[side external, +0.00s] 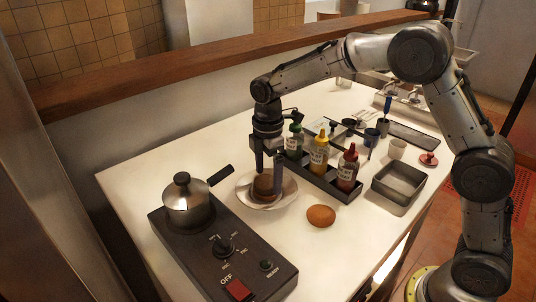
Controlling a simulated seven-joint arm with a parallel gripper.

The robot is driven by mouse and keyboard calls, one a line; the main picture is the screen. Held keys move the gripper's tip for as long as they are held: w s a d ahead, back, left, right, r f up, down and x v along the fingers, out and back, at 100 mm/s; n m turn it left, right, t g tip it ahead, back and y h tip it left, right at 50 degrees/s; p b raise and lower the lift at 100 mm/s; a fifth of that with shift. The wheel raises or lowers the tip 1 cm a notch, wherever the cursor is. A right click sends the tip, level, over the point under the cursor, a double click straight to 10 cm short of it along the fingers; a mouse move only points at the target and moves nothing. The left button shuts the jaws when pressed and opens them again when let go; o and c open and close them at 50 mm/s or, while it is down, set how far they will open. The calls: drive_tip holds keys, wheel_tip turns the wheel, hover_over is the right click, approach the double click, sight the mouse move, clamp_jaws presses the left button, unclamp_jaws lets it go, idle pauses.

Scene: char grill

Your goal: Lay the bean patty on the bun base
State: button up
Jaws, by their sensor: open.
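A dark brown patty (264,184) sits on a white plate (286,200), on top of what looks like the bun base (262,197), which is mostly hidden beneath it. My gripper (267,182) points down over the plate with its two dark fingers apart, one on each side of the patty. Whether the fingers touch the patty cannot be told from this view. A rounded orange-brown bun top (321,216) lies on the white counter to the right of the plate.
A black control unit (190,247) with a lidded pot (187,203) stands at the front left; the pot's handle reaches toward the plate. A rack of sauce bottles (318,157) stands close behind my gripper. A grey square tray (399,183) is at right. The left counter is clear.

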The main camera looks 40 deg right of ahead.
sight(268, 180)
wheel_tip(268, 180, up, 11)
idle(0.3)
drive_tip(key=s+d+r+m+t, duration=0.1)
drive_tip(key=s+d+r+m, duration=0.15)
drive_tip(key=s, duration=0.25)
drive_tip(key=s+d+r+m+t, duration=0.1)
drive_tip(key=s+m, duration=0.2)
drive_tip(key=s, duration=0.3)
drive_tip(key=s+d+r+m+t, duration=0.1)
drive_tip(key=s+d+r+m, duration=0.15)
drive_tip(key=s, duration=0.25)
drive_tip(key=s+f+m+t, duration=0.1)
drive_tip(key=s+f+m, duration=0.2)
drive_tip(key=s, duration=0.3)
drive_tip(key=s+d+f+m+t, duration=0.1)
drive_tip(key=s+f+m, duration=0.2)
drive_tip(key=s, duration=0.4)
drive_tip(key=shift+s+m+t, duration=0.25)
drive_tip(key=shift+m+t, duration=0.05)
drive_tip(key=shift+m, duration=0.2)
